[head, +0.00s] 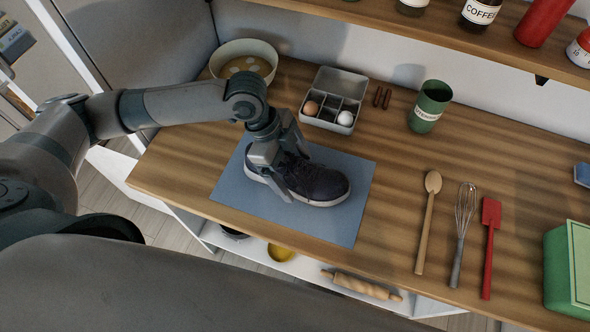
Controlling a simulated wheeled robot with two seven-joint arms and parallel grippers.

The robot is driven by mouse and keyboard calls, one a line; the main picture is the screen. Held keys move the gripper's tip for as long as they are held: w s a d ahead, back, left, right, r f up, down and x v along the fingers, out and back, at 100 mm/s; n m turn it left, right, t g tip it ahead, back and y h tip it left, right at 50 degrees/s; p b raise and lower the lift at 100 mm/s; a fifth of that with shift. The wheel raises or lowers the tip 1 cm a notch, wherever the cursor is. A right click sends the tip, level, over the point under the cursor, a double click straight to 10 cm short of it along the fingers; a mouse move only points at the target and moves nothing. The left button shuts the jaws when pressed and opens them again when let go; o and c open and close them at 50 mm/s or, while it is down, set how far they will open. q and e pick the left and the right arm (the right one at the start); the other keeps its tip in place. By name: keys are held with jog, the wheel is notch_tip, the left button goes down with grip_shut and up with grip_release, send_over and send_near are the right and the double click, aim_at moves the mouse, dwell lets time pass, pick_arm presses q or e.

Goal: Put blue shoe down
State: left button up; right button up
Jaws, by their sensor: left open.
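A dark navy shoe (318,183) with a white sole rests on a flat blue-grey mat (335,222) on the wooden counter. Its toe points right. My left gripper (287,186) is at the heel and ankle end of the shoe, pointing down, with its jaws open around or beside that part. The fingers hide part of the shoe's heel, so I cannot tell whether they touch it. My right gripper is not in view.
Behind the mat are a bowl (243,58), a grey egg box (340,85) and a green cup (430,106). To the right lie a wooden spoon (428,220), a whisk (463,232) and a red spatula (489,245). A shelf (440,30) overhangs the back.

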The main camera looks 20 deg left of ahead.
pick_arm(q)
jog(key=b+v, duration=0.2)
jog(key=v, duration=0.9)
jog(key=shift+r, duration=0.25)
jog(key=shift+a, duration=0.15)
